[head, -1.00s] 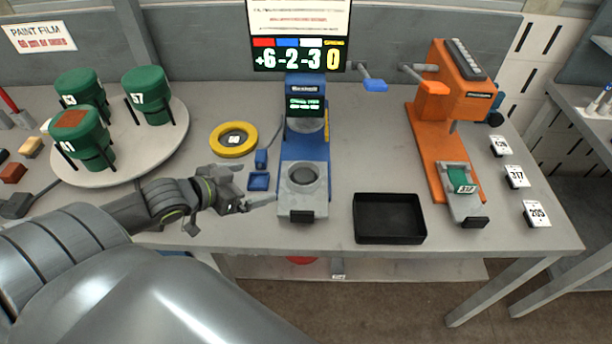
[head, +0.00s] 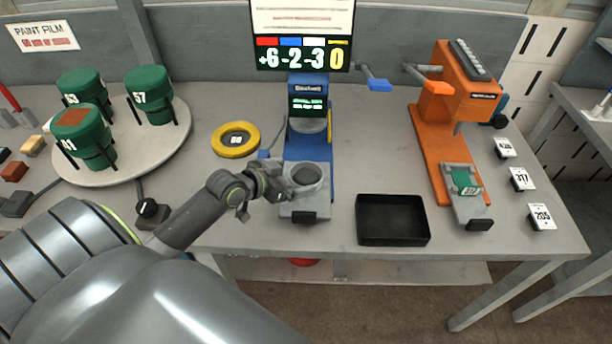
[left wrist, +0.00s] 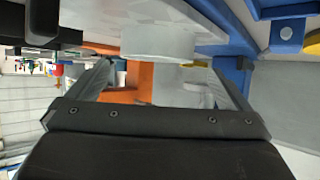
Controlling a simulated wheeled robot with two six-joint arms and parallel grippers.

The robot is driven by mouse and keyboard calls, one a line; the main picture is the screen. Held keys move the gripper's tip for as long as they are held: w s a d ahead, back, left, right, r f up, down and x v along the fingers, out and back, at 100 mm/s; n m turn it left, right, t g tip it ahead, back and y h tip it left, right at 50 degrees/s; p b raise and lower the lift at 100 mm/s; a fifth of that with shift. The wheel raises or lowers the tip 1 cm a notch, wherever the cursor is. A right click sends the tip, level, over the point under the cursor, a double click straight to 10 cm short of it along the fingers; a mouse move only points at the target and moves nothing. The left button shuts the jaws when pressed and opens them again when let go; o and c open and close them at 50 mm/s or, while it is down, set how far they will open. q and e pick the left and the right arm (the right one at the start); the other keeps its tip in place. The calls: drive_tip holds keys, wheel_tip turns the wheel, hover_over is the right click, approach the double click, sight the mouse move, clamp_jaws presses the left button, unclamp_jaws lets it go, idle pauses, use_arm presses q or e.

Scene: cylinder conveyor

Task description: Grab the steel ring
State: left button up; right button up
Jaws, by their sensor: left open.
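The steel ring (head: 305,176) is a short grey ring with a dark opening. It sits on the light grey base at the front of the blue press (head: 309,140). My left gripper (head: 280,183) is at the ring's left side, low over the table. In the left wrist view, the open fingers (left wrist: 155,75) point toward a pale round body (left wrist: 157,42), which looks like the ring, just beyond the fingertips. Whether a finger touches it I cannot tell. Nothing is held. My right gripper is not in view.
A yellow ring (head: 236,139) lies left of the press. A black tray (head: 392,238) and an orange machine (head: 430,165) stand to the right. A round plate (head: 160,168) with green containers is at the left. The table front between plate and press is partly clear.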

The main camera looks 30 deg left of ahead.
sight(309, 174)
use_arm(q)
drive_tip(key=x, duration=0.4)
drive_tip(key=shift+d+f+p, duration=0.1)
drive_tip(key=shift+d+p, duration=0.1)
drive_tip(key=shift+p, duration=0.15)
drive_tip(key=c, duration=1)
